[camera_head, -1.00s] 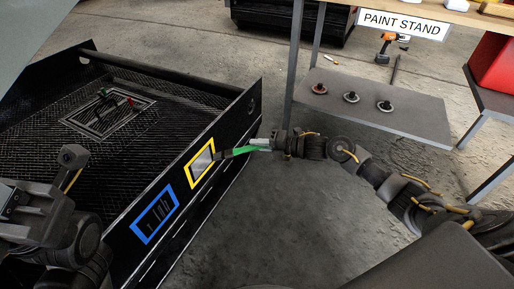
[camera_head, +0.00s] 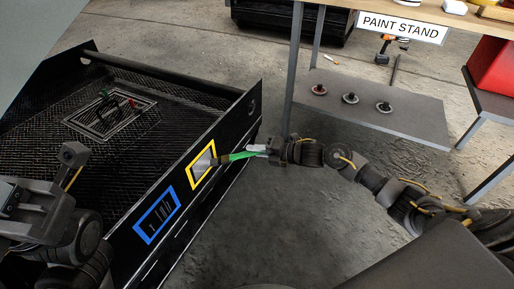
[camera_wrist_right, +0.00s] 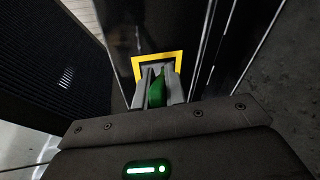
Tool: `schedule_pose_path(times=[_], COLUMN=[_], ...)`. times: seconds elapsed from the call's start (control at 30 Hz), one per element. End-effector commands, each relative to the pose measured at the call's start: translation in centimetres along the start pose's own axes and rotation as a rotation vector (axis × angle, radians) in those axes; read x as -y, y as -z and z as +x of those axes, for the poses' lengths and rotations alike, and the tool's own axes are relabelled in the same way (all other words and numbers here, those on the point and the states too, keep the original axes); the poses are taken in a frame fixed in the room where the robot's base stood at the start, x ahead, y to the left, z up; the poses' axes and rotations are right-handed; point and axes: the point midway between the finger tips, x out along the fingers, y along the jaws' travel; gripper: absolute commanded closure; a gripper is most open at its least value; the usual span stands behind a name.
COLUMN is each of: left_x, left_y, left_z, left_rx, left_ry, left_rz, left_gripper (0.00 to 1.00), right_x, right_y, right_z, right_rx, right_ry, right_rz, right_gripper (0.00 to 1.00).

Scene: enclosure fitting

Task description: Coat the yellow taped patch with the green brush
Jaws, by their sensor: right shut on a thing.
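The yellow taped patch (camera_head: 197,177) is on the outer side wall of the black enclosure (camera_head: 225,120); a light grey area shows inside the tape. The taped patch also shows in the right wrist view (camera_wrist_right: 178,58). My right gripper (camera_head: 259,149) is shut on the handle of the green brush (camera_head: 238,156). The brush points left, with its dark head at the right part of the yellow frame; I cannot tell whether the bristles touch the surface. In the right wrist view the fingers flank the green handle (camera_wrist_right: 156,92) and hide the brush head. My left arm is at the left; its fingertips do not show clearly.
A blue taped patch (camera_head: 157,214) with dark marks sits on the same wall, nearer and left. The paint stand (camera_head: 400,28) is at the back right. A grey shelf (camera_head: 385,112) below it holds round parts. Bare floor lies right of the enclosure.

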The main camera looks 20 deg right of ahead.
Motion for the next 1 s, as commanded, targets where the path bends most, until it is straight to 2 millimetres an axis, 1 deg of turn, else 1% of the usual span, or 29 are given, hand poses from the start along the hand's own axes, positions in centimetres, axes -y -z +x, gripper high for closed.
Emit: schedule_pose_path(times=[0.2, 0.37, 0.63, 0.77, 1.0], left_x=[0.1, 0.1, 0.2, 0.3, 0.4], left_y=[-0.1, -0.1, -0.3, -0.3, -0.4], left_z=[0.8, 0.8, 1.4, 1.5, 2.1], left_rx=[0.000, 0.000, 0.000, 0.000, 0.000], left_ry=[0.000, 0.000, 0.000, 0.000, 0.000], left_rz=[0.000, 0.000, 0.000, 0.000, 0.001], left_gripper=[0.64, 0.64, 0.64, 0.64, 0.64], right_x=[-0.5, -0.3, -0.7, -0.7, -0.9], right_y=[1.0, 1.2, 2.3, 2.5, 3.5], right_z=[0.0, 0.0, 0.4, 0.4, 0.3], right_rx=[-0.002, -0.001, -0.002, -0.002, -0.002], right_ry=[-0.004, -0.003, -0.003, -0.004, -0.004], right_rz=[0.001, 0.000, 0.000, 0.000, 0.000], right_gripper=[1.00, 1.00, 1.00, 1.00, 1.00])
